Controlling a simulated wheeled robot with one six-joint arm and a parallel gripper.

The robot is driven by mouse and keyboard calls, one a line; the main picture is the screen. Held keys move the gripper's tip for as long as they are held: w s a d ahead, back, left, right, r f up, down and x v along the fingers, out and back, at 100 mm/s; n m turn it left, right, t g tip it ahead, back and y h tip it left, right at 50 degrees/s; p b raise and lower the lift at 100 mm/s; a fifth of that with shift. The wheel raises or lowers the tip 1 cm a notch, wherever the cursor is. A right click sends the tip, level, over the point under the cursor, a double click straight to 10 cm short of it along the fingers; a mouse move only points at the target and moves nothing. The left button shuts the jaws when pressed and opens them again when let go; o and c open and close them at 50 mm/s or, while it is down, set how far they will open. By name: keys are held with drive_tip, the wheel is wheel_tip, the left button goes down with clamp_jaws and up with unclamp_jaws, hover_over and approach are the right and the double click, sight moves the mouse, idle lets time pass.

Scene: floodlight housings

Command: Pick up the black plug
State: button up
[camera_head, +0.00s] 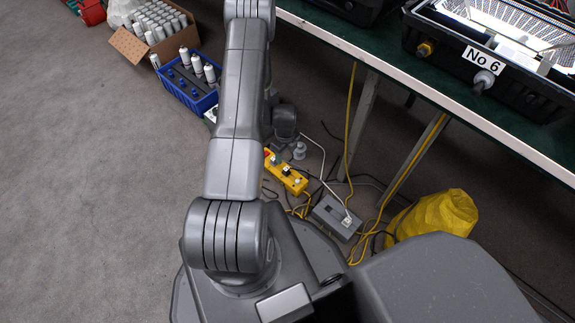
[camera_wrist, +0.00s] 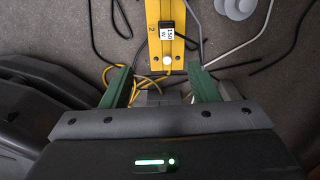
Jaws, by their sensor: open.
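The black plug (camera_head: 287,170) sits in a yellow power strip (camera_head: 294,184) on the floor, right of my arm. In the wrist view the black plug (camera_wrist: 166,24) has a white label reading "150 W" and sits on the yellow strip (camera_wrist: 153,45), near the top centre. My gripper (camera_wrist: 161,84) shows two green fingers, spread apart and empty. In that picture the plug lies above the fingertips, roughly centred between them, with no contact visible. My gripper cannot be made out in the head view.
Yellow and black cables lie loose around the strip. A grey box (camera_head: 335,217) and a yellow bag (camera_head: 437,214) are to its right. A workbench (camera_head: 470,110) with floodlight housings stands above right. A blue crate (camera_head: 186,85) and cardboard box (camera_head: 130,44) are upper left. Floor at left is clear.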

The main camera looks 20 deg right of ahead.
drive_tip(key=b, duration=0.3)
approach(286, 169)
drive_tip(key=f, duration=0.3)
drive_tip(key=s+f, duration=0.1)
drive_tip(key=f, duration=0.1)
drive_tip(key=shift+f, duration=0.25)
drive_tip(key=shift+w+d+f+b, duration=0.15)
drive_tip(key=shift+f+b, duration=0.2)
drive_tip(key=shift+f, duration=0.55)
drive_tip(key=shift+w+a+f+b, duration=0.15)
drive_tip(key=shift+f+b, duration=0.25)
drive_tip(key=shift+f, duration=0.45)
drive_tip(key=shift+w+d+f+b, duration=0.1)
drive_tip(key=shift+w+f+b, duration=0.2)
drive_tip(key=shift+f, duration=0.6)
drive_tip(key=shift+s, duration=0.1)
drive_tip(key=shift+c, duration=0.4)
drive_tip(key=c, duration=1)
